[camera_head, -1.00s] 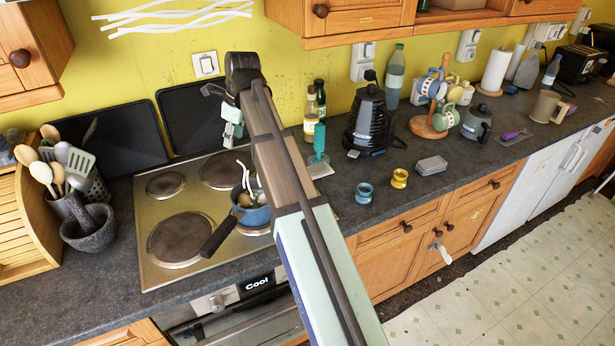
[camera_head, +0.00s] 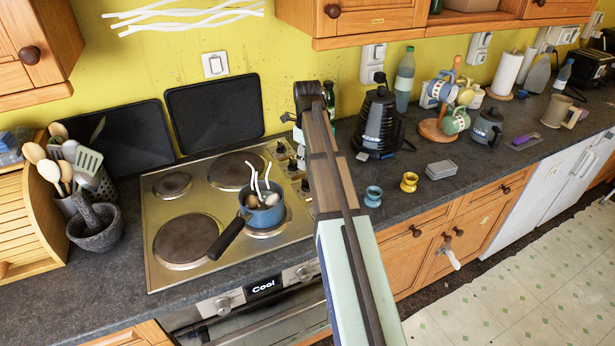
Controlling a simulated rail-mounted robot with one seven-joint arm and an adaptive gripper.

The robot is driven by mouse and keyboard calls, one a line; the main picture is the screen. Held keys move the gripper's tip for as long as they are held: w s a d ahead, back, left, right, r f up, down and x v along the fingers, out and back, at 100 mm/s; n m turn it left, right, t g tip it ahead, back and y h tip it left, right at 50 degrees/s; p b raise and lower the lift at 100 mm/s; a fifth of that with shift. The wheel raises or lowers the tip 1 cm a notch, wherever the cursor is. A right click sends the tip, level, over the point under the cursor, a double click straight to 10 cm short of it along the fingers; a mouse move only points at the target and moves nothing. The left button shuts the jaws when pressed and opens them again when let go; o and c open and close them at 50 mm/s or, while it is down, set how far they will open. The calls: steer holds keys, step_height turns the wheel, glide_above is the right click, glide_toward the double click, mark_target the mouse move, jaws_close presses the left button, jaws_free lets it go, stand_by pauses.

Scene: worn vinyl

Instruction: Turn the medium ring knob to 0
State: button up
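The hob (camera_head: 150,262) is a steel plate with several dark rings. A column of small dark knobs (camera_head: 280,148) runs along its right side, partly covered by my arm. I cannot tell which is the medium ring knob, and the knob markings are too small to read. My gripper (camera_head: 298,137) is over the right side of the hob, by the knobs. It is mostly hidden behind my arm, so its fingers and any contact with a knob cannot be made out.
A blue pan (camera_head: 262,217) with white curved pieces sticking out sits on the hob, left of my arm. A black kettle (camera_head: 376,125), a blue cup (camera_head: 373,196) and a yellow cup (camera_head: 409,181) stand to the right. A stone mortar (camera_head: 95,238) is at left.

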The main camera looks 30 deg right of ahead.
mark_target(307, 184)
step_height(307, 184, down, 8)
steer(key=shift+f+p, duration=0.15)
steer(key=shift+p, duration=0.7)
jaws_close()
